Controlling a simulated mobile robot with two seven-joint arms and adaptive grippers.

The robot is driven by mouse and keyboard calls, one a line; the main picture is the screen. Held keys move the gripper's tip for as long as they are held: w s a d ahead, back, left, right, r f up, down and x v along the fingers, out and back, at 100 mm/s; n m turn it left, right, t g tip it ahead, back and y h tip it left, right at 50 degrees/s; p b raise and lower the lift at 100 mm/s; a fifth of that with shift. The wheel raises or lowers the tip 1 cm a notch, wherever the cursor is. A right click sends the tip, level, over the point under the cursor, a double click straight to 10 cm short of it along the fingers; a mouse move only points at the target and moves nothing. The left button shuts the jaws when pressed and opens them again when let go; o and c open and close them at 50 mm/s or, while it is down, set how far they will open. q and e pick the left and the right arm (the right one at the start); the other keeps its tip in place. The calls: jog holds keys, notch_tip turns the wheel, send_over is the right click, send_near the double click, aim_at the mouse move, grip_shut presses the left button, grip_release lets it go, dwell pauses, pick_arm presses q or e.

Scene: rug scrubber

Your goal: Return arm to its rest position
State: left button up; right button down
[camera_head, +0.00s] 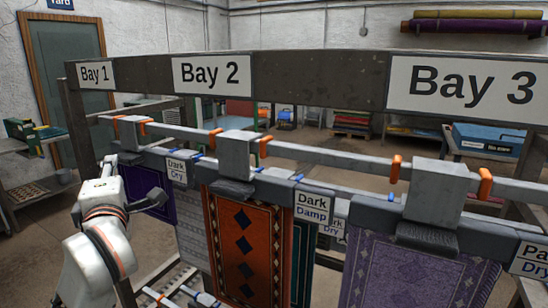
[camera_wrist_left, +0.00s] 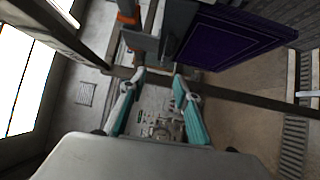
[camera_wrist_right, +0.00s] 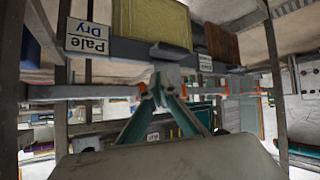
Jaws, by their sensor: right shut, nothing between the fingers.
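My left arm enters the head view from the left, in front of the Bay 1 end of the rack; its fingertips are hard to make out there. In the left wrist view my left gripper (camera_wrist_left: 160,77) has its teal fingers spread with nothing between them, below a hanging purple rug (camera_wrist_left: 245,38). In the right wrist view my right gripper (camera_wrist_right: 155,87) has its fingertips together and empty, in front of a rail with a grey block and orange clips.
The rack's top beam (camera_head: 318,75) carries signs Bay 1, Bay 2 and Bay 3. Below hang a purple rug (camera_head: 150,195), an orange rug (camera_head: 243,250) and a lavender rug (camera_head: 410,275) with Dark Dry and Dark Damp labels. A bench (camera_head: 25,150) stands at the left wall.

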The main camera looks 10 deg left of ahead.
pick_arm(q)
jog(key=s+a+f+m+t+y, duration=0.1)
jog(key=s+f+m+t+y, duration=0.1)
jog(key=s+y, duration=0.35)
jog(key=d+f+m+t+h, duration=0.2)
jog(key=d+f+m+h, duration=0.7)
jog(key=f+m, duration=0.25)
jog(key=d+f+m+t+h, duration=0.1)
jog(key=d+f+m+h, duration=0.95)
jog(key=f, duration=0.25)
jog(key=s+f+m+g+y, duration=0.1)
jog(key=s+f+g, duration=0.4)
jog(key=f, duration=1)
jog(key=s+f+m+g, duration=0.3)
jog(key=s+f+g, duration=0.2)
jog(key=s+f, duration=0.6)
notch_tip(320, 180, down, 4)
jog(key=shift+f+y, duration=0.1)
jog(key=shift+y, duration=0.3)
jog(key=shift+w, duration=0.1)
